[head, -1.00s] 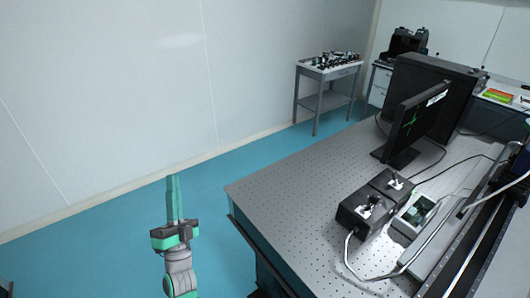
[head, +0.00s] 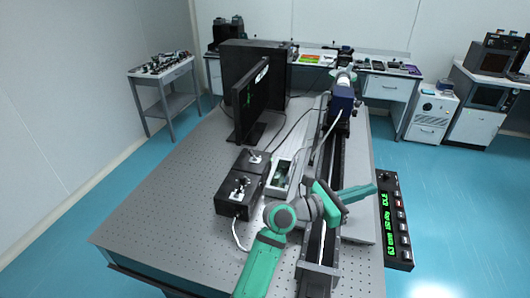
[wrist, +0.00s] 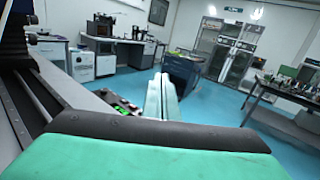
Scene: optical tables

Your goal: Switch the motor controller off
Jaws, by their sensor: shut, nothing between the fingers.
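A black control panel (head: 396,222) lies along the right edge of the optical table in the head view. It has green lit text, which seems to include "IDLE", and a row of several small buttons or switches. I take it for the motor controller. Its green text also shows in the wrist view (wrist: 122,107), just left of my fingers. My gripper (head: 370,190) reaches across the rail in the head view, its tips near the panel's far end. In the wrist view its pale fingers (wrist: 161,92) are together and empty. I cannot tell their height above the panel.
The perforated table (head: 170,215) carries a monitor (head: 250,100), two black boxes with small levers (head: 236,193), an open box (head: 284,175) and cables. A long dark rail (head: 325,225) runs under my arm. Blue floor (head: 450,200) is clear to the right.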

